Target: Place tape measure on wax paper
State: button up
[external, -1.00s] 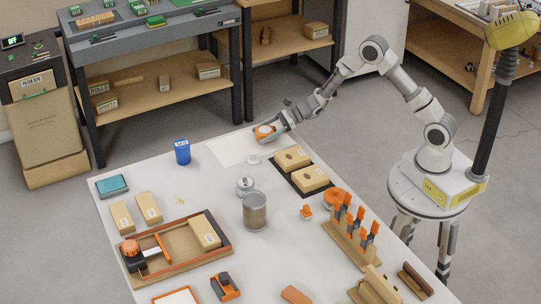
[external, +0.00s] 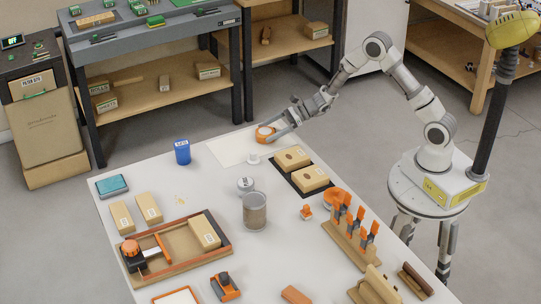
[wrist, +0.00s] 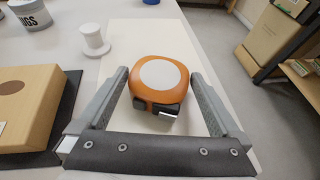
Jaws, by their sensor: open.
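The tape measure (external: 265,134) is orange with a pale round face and a dark-and-silver tip. It rests on the white wax paper (external: 228,150), toward the sheet's right part in the external view. The wrist view shows the tape measure (wrist: 159,82) lying flat, with wax paper (wrist: 140,35) around it. My gripper (external: 277,138) is open at the tape measure. In the wrist view, its two grey fingers (wrist: 162,85) stand on either side of the tape measure, with gaps visible between fingers and case.
A white spool (external: 253,159) stands beside the paper's near edge. Tan blocks (external: 293,158) on a dark mat lie close by, and a blue cup (external: 182,152) stands left of the paper. A metal can (external: 255,210) is nearer the table's middle. The paper's left part is clear.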

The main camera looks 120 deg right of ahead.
jog(key=p+v, duration=0.1)
jog(key=v, duration=0.8)
jog(key=shift+s+r, duration=0.1)
jog(key=shift+r, duration=0.05)
